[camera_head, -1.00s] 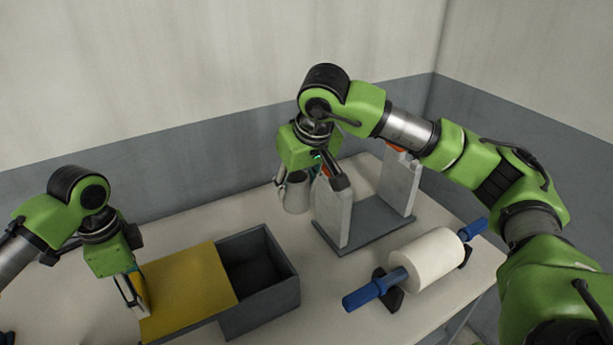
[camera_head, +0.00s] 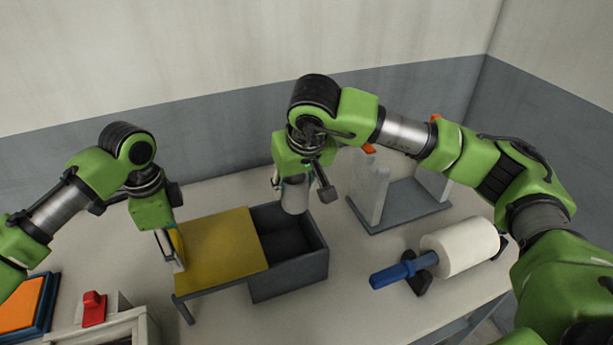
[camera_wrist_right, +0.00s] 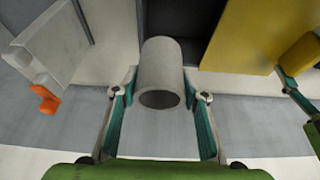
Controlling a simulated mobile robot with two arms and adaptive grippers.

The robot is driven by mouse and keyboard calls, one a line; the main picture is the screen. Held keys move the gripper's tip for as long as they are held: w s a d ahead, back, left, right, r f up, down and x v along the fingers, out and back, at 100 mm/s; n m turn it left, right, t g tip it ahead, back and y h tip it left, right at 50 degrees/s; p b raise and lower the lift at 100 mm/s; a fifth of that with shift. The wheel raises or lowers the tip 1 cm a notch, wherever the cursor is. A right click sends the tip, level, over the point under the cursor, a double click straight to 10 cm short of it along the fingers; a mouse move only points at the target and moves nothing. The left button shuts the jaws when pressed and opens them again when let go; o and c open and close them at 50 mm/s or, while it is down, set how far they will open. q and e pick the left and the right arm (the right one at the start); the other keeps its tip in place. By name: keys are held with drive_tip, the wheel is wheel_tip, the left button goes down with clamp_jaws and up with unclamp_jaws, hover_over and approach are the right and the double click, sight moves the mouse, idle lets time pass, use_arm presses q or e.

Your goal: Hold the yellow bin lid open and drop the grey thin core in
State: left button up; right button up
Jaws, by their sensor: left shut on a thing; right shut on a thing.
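A grey bin (camera_head: 290,278) stands on the table with its yellow lid (camera_head: 215,258) slid to the left, so the right part of the bin is open. My left gripper (camera_head: 172,256) is shut on the lid's left end. My right gripper (camera_head: 290,184) is shut on the grey core (camera_head: 295,200), a hollow tube, and holds it above the far edge of the bin's opening. In the right wrist view the core (camera_wrist_right: 161,75) sits between the two teal fingers, with the dark bin opening (camera_wrist_right: 220,35) beyond it and the lid (camera_wrist_right: 265,40) to the right.
A grey stand with two uprights (camera_head: 370,190) is to the right of the bin. A white roll (camera_head: 460,247) on a blue-handled spindle (camera_head: 395,272) lies at the right front. An orange tray (camera_head: 20,305) and a red-knobbed box (camera_head: 95,312) are at the left front.

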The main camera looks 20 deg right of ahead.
sight(285, 197)
use_arm(q)
drive_tip(key=shift+w+r, duration=0.1)
use_arm(e)
drive_tip(key=shift+a+f, duration=0.35)
drive_tip(key=shift+a, duration=0.35)
drive_tip(key=shift+a+f, duration=0.3)
drive_tip(key=shift+a, duration=0.35)
drive_tip(key=shift+d+f, duration=0.1)
drive_tip(key=shift+f, duration=0.9)
wheel_tip(285, 197, down, 6)
drive_tip(key=shift+f, duration=0.25)
drive_tip(key=o, duration=1.2)
